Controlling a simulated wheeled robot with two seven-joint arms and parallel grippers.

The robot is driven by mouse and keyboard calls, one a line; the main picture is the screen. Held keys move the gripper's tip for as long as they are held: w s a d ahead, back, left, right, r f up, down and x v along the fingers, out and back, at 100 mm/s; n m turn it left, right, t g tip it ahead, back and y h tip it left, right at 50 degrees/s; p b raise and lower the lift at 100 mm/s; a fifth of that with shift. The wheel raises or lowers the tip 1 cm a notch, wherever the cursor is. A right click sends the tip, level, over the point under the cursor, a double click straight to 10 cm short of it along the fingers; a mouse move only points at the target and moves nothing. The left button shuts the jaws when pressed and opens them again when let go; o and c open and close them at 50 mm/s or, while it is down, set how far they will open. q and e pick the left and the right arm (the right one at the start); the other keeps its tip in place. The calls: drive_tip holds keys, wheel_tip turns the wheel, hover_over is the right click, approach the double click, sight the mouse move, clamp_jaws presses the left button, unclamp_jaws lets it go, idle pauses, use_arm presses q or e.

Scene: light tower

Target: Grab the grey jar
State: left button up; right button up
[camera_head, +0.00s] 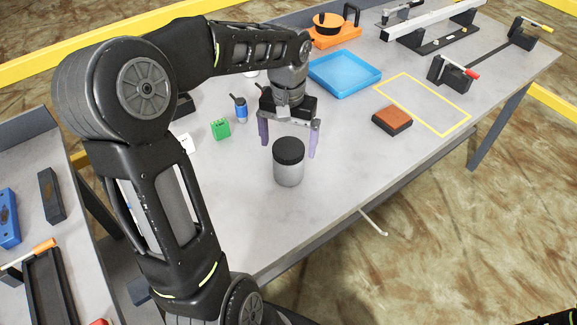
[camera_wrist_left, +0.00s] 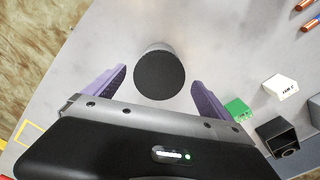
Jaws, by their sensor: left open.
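The grey jar (camera_head: 289,170) with a black lid stands upright on the grey table (camera_head: 345,185), near its front edge. In the left wrist view the jar's lid (camera_wrist_left: 159,75) lies just beyond the fingertips, centred between the two fingers. My left gripper (camera_head: 288,148) is open, with its purple fingers pointing down just behind the jar in the head view. In the left wrist view the open gripper (camera_wrist_left: 160,80) holds nothing. I cannot tell exactly how high the fingertips are over the table. My right gripper is not in view.
A green block (camera_head: 220,129) and a blue bottle (camera_head: 241,110) stand left of the gripper. A blue tray (camera_head: 344,75) lies behind it. The table right of the jar is clear.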

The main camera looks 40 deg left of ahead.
use_arm(q)
drive_tip(key=shift+f, duration=0.1)
wheel_tip(320, 180, down, 5)
drive_tip(key=shift+d+f+p, duration=0.1)
drive_tip(key=shift+d+p, duration=0.05)
drive_tip(key=shift+p, duration=0.45)
drive_tip(key=shift+c, duration=0.5)
drive_tip(key=c, duration=1.6)
drive_tip(key=shift+r, duration=0.2)
wheel_tip(320, 180, up, 10)
drive_tip(key=shift+f+b, duration=0.1)
drive_tip(key=shift+b, duration=0.4)
